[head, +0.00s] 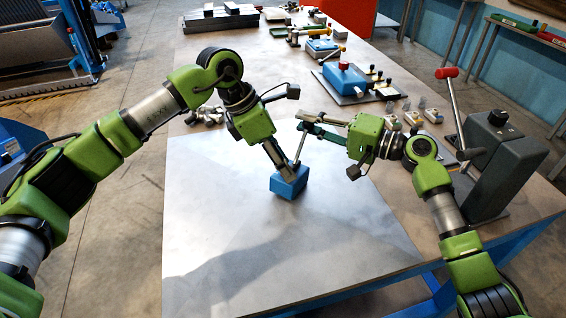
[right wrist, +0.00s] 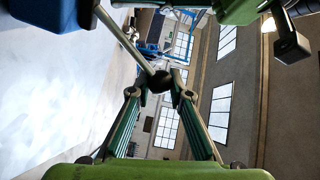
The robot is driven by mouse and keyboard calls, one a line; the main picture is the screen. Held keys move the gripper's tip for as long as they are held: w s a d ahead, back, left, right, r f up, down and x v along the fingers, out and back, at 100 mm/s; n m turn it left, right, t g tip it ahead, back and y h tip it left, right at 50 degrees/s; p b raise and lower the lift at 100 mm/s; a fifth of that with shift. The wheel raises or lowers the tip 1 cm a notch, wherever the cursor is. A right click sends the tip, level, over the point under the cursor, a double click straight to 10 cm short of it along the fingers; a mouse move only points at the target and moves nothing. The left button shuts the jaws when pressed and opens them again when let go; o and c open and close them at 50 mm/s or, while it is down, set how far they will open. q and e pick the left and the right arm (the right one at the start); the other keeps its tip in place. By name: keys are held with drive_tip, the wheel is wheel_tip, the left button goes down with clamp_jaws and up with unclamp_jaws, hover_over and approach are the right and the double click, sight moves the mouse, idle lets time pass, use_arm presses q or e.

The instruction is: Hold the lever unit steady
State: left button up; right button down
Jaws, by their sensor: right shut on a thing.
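The lever unit (head: 288,184) is a small blue box with a thin metal rod, over the bright mat in the middle of the head view; its box looks slightly turned. In the right wrist view the rod (right wrist: 125,38) runs from the blue box at upper left to a black ball knob (right wrist: 160,81). My right gripper (head: 302,121) is shut on the lever's knob end; its fingertips (right wrist: 160,92) meet at the ball. My left gripper (head: 279,163) points down at the box, its fingertips at the box's upper left side. Whether they clamp it is too small to tell.
The pale mat (head: 230,270) around the unit is clear. A grey lever machine with a red-knobbed handle (head: 500,150) stands at the table's right. A blue box with a red button (head: 344,79) and several small parts lie behind. Dark bars (head: 220,17) lie at the far end.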

use_arm(q)
drive_tip(key=v, duration=1.2)
